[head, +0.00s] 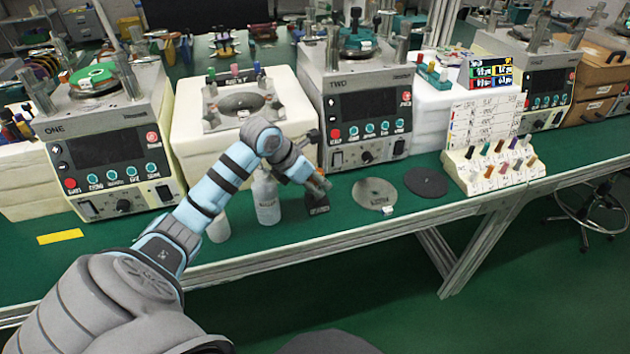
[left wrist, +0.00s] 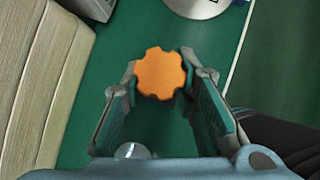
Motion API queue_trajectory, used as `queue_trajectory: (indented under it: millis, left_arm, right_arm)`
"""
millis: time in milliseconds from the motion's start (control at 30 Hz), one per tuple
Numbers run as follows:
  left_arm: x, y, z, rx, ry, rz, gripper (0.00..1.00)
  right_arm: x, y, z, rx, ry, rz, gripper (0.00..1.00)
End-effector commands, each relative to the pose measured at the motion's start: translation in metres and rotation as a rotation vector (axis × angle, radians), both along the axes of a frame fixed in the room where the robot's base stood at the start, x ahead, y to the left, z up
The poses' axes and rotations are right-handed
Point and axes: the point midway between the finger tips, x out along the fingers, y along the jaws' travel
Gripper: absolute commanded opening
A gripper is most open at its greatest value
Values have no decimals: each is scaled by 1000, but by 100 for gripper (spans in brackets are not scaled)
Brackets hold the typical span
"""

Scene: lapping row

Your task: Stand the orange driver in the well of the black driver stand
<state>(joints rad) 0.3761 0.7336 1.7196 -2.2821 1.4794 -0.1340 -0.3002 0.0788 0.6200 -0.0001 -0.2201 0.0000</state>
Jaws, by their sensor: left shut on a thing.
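My left gripper (head: 318,187) reaches down over the green bench. It is shut on the orange driver (left wrist: 160,73), whose lobed orange top shows between the fingers in the left wrist view. In the head view the driver is mostly hidden by the gripper. The black driver stand (head: 316,209), a small dark block with a pale label, is on the bench just under the gripper. I cannot tell whether the driver's lower end is in the well, as the well is hidden. My right gripper is in neither view.
A bottle (head: 266,200) and a white cup (head: 218,228) stand left of the stand. A grey disc (head: 376,192) and a dark disc (head: 426,182) lie to its right. Machines line the back. A rack of coloured-handled tools (head: 490,172) stands further right.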

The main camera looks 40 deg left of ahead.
Motion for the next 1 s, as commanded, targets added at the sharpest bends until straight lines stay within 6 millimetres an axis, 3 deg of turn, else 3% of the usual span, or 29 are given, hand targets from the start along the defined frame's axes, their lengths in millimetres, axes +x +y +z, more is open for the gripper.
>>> queue_trajectory:
  millis: [33,67,200,567,900,1000]
  left_arm:
    - [0,0,0,0,0,0,0]
    - [0,0,0,0,0,0,30]
    - [0,0,0,0,0,0,50]
    - [-3,2,6,2,0,1,50]
    - [-50,15,78,10,2,0,50]
    - [-59,18,92,7,1,1,50]
  right_arm:
    - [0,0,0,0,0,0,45]
    - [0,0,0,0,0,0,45]
    - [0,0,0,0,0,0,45]
    - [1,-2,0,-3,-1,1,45]
    - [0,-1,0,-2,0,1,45]
    - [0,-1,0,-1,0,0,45]
